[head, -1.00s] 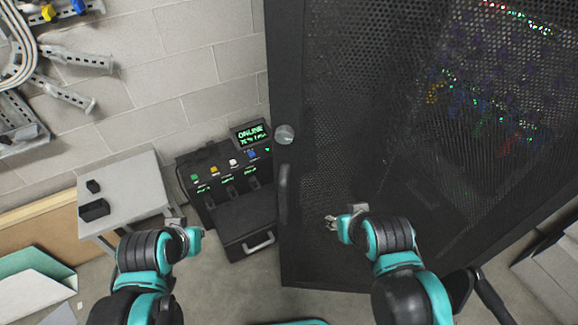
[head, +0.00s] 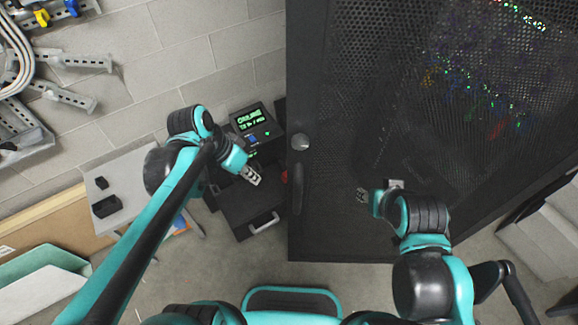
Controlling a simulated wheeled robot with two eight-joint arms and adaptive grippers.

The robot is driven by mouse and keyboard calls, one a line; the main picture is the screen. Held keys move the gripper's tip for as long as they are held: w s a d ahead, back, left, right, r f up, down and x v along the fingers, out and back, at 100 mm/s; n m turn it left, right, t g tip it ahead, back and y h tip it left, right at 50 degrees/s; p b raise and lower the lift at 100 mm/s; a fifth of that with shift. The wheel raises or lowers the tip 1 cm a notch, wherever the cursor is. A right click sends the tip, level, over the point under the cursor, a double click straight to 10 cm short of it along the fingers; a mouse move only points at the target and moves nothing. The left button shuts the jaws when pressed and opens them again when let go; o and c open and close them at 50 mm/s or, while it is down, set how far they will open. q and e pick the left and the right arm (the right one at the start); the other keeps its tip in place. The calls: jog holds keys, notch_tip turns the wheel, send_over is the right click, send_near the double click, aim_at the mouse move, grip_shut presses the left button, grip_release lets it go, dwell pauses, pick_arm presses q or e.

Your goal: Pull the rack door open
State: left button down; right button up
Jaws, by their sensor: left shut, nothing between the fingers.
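The rack door (head: 340,235) is a tall black perforated panel in the middle and right of the head view. A round silver knob (head: 300,142) and a dark vertical handle (head: 297,190) sit along its left edge. I cannot tell whether the door is ajar. My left gripper (head: 254,177) is shut and empty, left of the handle and apart from it in the picture, over the black console. My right gripper (head: 362,195) is in front of the door's lower part, right of the handle. Its finger opening is too small to judge.
A black console (head: 245,210) with a green-lit screen (head: 252,117) stands left of the door, partly hidden by my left arm. A grey table (head: 130,165) with two small black boxes is further left. Grey boxes (head: 545,245) stand at the lower right. Bare floor lies below the door.

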pick_arm(q)
jog(key=w+d+r+m+g+h+p, duration=0.3)
jog(key=w+r+m+p, duration=0.15)
jog(key=p, duration=0.25)
jog(key=s+d+f+m+b, duration=0.1)
jog(key=s+d+f+b, duration=0.1)
jog(key=d+f, duration=0.3)
notch_tip(320, 180, down, 2)
jog(key=shift+s+d+g, duration=0.3)
jog(key=shift+d+g, duration=0.1)
pick_arm(e)
notch_tip(320, 180, up, 6)
jog(key=shift+r, duration=0.15)
pick_arm(q)
jog(key=shift+m, duration=0.25)
